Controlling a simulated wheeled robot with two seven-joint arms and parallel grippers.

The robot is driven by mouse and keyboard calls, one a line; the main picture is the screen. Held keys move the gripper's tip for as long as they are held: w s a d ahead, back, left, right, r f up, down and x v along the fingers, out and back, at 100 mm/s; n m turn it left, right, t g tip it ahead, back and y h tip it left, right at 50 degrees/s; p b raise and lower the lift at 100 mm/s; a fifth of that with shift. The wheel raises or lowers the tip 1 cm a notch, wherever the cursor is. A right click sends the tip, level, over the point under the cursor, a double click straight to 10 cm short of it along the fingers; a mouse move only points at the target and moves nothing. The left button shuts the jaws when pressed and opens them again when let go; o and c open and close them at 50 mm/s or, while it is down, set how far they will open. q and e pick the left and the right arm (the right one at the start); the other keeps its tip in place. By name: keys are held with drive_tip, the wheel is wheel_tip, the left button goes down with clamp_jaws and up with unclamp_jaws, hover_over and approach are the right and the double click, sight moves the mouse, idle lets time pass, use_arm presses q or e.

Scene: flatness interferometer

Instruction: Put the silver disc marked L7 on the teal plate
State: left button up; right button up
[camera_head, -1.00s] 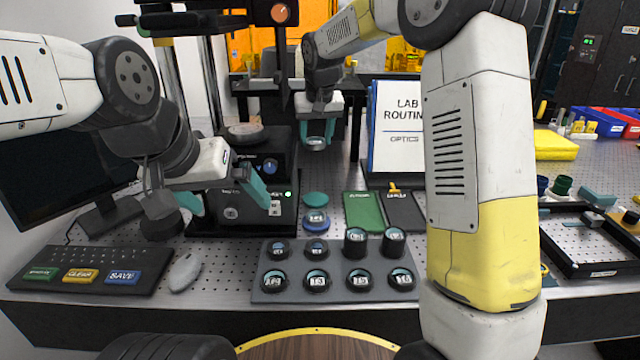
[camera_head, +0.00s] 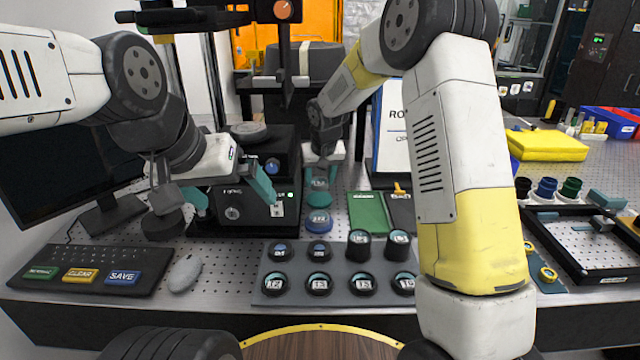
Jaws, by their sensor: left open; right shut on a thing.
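My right gripper (camera_head: 321,178) is shut on a small disc (camera_head: 320,184) whose marking is too small to read. It holds the disc low, directly above or at the teal plate (camera_head: 317,199); I cannot tell whether they touch. The teal plate is partly hidden by the gripper and disc. My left gripper (camera_head: 231,198) is open and empty, in front of the black instrument (camera_head: 235,213), to the left of the plate.
A grey tray (camera_head: 340,295) with several labelled discs and dark holders stands in front. A blue round piece (camera_head: 319,222) sits just before the plate. Green (camera_head: 368,212) and dark mats lie to the right. A keyboard (camera_head: 85,272) and mouse (camera_head: 185,272) are at left.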

sight(320, 185)
drive_tip(key=shift+f, duration=2)
drive_tip(key=shift+f, duration=0.15)
drive_tip(key=o, duration=1.1)
